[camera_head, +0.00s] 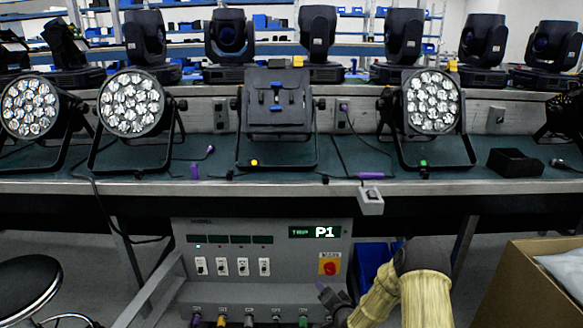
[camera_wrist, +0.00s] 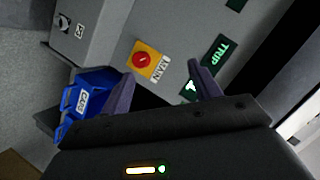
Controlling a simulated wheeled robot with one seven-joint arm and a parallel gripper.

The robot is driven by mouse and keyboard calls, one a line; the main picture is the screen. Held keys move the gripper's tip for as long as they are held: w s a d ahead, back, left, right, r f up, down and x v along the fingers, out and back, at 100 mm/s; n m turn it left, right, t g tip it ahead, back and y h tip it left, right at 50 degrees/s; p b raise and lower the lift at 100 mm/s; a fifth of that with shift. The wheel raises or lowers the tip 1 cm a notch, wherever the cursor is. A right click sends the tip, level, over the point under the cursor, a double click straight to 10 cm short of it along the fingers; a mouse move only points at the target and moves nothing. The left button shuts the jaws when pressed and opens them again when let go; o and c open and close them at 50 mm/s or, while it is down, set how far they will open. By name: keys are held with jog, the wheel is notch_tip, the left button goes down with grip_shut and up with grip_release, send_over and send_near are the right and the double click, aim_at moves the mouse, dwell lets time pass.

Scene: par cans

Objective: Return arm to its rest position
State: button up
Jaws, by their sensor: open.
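My gripper (camera_wrist: 160,70) is open in the wrist view. Its two purple-grey fingers stand apart with nothing between them. They face the grey control panel, with the red knob on its yellow plate (camera_wrist: 145,59) marked MAIN beyond the gap and the green TRIP display (camera_wrist: 219,54) to the right. In the head view my gripper (camera_head: 332,297) is low, in front of the lower right of the control box (camera_head: 290,277). My arm in its yellowish sleeve comes up from the bottom edge and is bent there. Part of the gripper is hard to make out.
The bench edge (camera_head: 250,187) runs above my arm, with several par cans (camera_head: 133,103) on it. A grey switch box (camera_head: 370,200) hangs at the edge. A blue bin (camera_head: 373,263) sits behind my arm. A cardboard box (camera_head: 520,285) stands right, a stool (camera_head: 28,283) left.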

jog(key=s+d+r+n+g+h+p, duration=0.2)
jog(key=s+r+n+g+p, duration=0.25)
jog(key=s+r, duration=1.05)
jog(key=s+d+r+n+g+h+p, duration=0.1)
jog(key=s+d+r+n+g+p, duration=0.35)
jog(key=s+r, duration=1.05)
jog(key=s+a+r+g+p, duration=0.1)
jog(key=r+p, duration=1.5)
jog(key=p, duration=0.1)
jog(key=s+a+r+m+p, duration=0.1)
jog(key=s+a+r+p, duration=0.1)
jog(key=r+p, duration=1.4)
jog(key=shift+s+r+g+p, duration=0.15)
jog(key=shift+r+g+p, duration=0.25)
jog(key=shift+p, duration=0.55)
